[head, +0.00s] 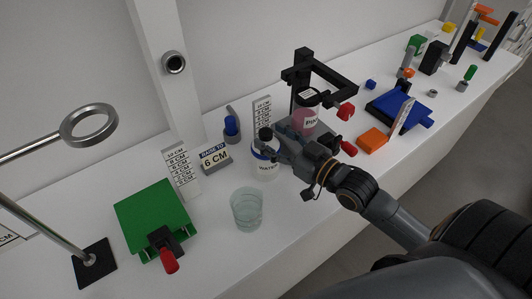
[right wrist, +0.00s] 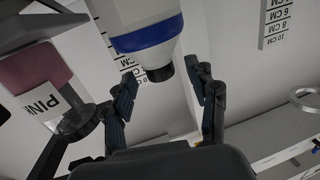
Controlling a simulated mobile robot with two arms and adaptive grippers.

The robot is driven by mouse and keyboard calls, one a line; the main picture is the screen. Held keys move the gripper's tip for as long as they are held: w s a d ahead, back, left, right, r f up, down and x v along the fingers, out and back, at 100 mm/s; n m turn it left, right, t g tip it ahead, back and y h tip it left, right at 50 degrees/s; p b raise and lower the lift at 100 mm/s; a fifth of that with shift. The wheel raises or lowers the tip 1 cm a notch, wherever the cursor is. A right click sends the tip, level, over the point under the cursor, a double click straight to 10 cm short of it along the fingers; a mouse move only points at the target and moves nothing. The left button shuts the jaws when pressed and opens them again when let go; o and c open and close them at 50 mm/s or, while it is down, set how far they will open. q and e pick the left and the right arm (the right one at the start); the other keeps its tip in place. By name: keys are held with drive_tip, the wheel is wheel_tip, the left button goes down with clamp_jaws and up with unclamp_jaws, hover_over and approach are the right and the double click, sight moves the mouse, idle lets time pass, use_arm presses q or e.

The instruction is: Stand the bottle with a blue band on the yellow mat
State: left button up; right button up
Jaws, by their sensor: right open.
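The bottle with a blue band (head: 265,170) stands upright on the white bench, with a black cap and a label reading WATER. In the right wrist view its blue band (right wrist: 145,36) and cap show just beyond the fingers. My right gripper (head: 274,150) is at the bottle's upper part, partly covering it in the head view. Its fingers are open, one to each side of the cap (right wrist: 160,74); I cannot tell whether either touches. I cannot make out a yellow mat in either view. My left gripper is not in view.
A pink jar (head: 304,121) on a dark stand is close behind my right gripper. A clear glass (head: 247,210) stands in front of the bottle.

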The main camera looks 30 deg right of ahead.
drive_tip(key=shift+x, duration=1.45)
drive_tip(key=shift+s, duration=0.1)
clamp_jaws()
drive_tip(key=shift+r, duration=0.15)
